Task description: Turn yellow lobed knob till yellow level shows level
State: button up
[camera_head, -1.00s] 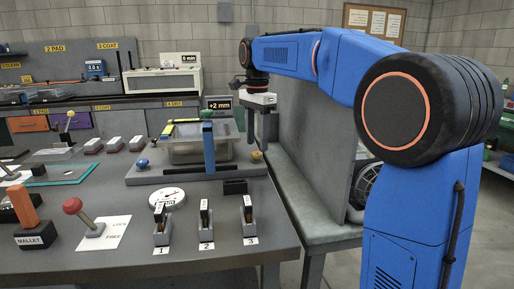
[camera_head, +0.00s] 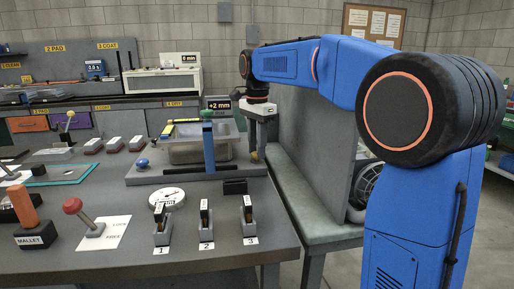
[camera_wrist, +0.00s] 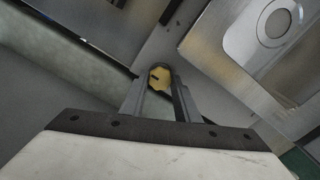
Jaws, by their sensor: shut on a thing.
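The yellow lobed knob (camera_wrist: 158,77) sits between the two fingers of my gripper (camera_wrist: 160,84) in the wrist view, with a dark mark on its top. In the head view the knob (camera_head: 254,156) is small, at the right end of the grey base plate that bears the metal basin. My gripper (camera_head: 260,146) points down there and is shut on it. A thin yellow strip (camera_head: 184,121), perhaps the yellow level, lies at the back of the basin; its bubble is too small to read. A display (camera_head: 218,104) behind it reads +2 mm.
A blue knob (camera_head: 142,163) is at the plate's left. A round dial (camera_head: 167,198) and numbered holders stand in front. A grey partition (camera_head: 316,140) stands to the right.

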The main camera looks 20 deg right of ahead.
jog(key=n, duration=0.4)
jog(key=shift+n, duration=0.4)
jog(key=n, duration=0.9)
jog(key=shift+n, duration=1.9)
jog(key=shift+f, duration=0.1)
jog(key=o, duration=1.1)
jog(key=shift+c, duration=0.2)
